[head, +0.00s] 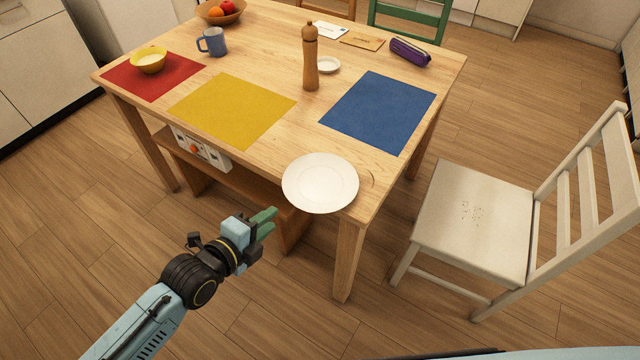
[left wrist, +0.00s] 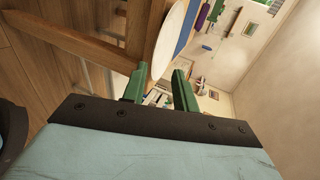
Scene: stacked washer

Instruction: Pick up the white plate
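The white plate (head: 320,182) lies at the near right corner of the wooden table, its near edge reaching the table's edge. In the left wrist view the plate (left wrist: 172,42) shows as a thin slanted oval just beyond the fingertips. My left gripper (head: 268,222) is left of and nearer than the plate, off the table's near side. In the left wrist view its two green fingers (left wrist: 157,88) stand apart with nothing between them. It does not touch the plate. My right gripper is not in view.
The wooden table (head: 265,68) carries red, yellow and blue mats (head: 380,112), a pepper mill (head: 310,60), a blue mug (head: 213,42) and a yellow bowl (head: 149,61). A white chair (head: 475,220) stands to the right. The floor in front is clear.

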